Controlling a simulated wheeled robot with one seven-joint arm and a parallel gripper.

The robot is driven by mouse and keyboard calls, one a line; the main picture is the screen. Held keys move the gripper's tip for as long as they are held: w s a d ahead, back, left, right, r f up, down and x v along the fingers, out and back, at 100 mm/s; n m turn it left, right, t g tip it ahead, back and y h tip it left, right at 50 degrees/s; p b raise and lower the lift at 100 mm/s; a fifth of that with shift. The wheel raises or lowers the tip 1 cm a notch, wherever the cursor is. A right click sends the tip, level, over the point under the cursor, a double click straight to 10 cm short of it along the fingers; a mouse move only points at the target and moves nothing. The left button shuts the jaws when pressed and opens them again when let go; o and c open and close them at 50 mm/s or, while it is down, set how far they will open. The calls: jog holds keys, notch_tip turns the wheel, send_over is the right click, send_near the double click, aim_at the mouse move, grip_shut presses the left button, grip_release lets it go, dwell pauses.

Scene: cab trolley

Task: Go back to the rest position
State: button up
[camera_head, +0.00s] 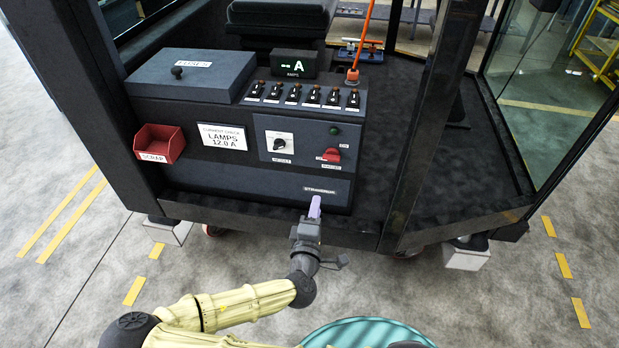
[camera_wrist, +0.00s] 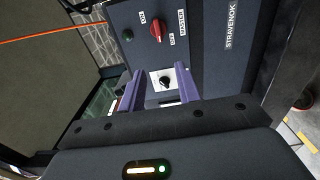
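My gripper (camera_head: 315,208) is in front of the lower edge of the dark console (camera_head: 230,188), near its right side. In the wrist view, its two purple fingers (camera_wrist: 159,88) stand apart with nothing held between them. The black selector knob (camera_wrist: 165,80) on its white plate shows through the gap, beyond the fingers. In the head view the selector knob (camera_head: 280,143) is on the console front, up and left of my gripper. The red master switch (camera_head: 330,155) is above my gripper, clear of it; it also shows in the wrist view (camera_wrist: 156,30).
The console carries a red scrap bin (camera_head: 161,143), a lidded fuse box (camera_head: 192,75), a row of toggle switches (camera_head: 302,94) and an amps display (camera_head: 294,64) reading "-- A". A dark cab post (camera_head: 425,130) rises right of my gripper.

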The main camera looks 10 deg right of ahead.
jog(key=s+d+f+m+g, duration=0.65)
jog(key=f+m+g, duration=0.3)
jog(key=g, duration=0.25)
jog(key=s+r+m+g+y, duration=0.1)
jog(key=s+r+m+y, duration=0.1)
jog(key=r, duration=0.7)
jog(key=s+r+m+g+y, duration=0.1)
jog(key=s+r+m+y, duration=0.2)
jog(key=r, duration=0.6)
jog(key=shift+s+d+r+g+y, duration=0.15)
jog(key=shift+s+r+g+y, duration=0.15)
jog(key=shift+s, duration=0.35)
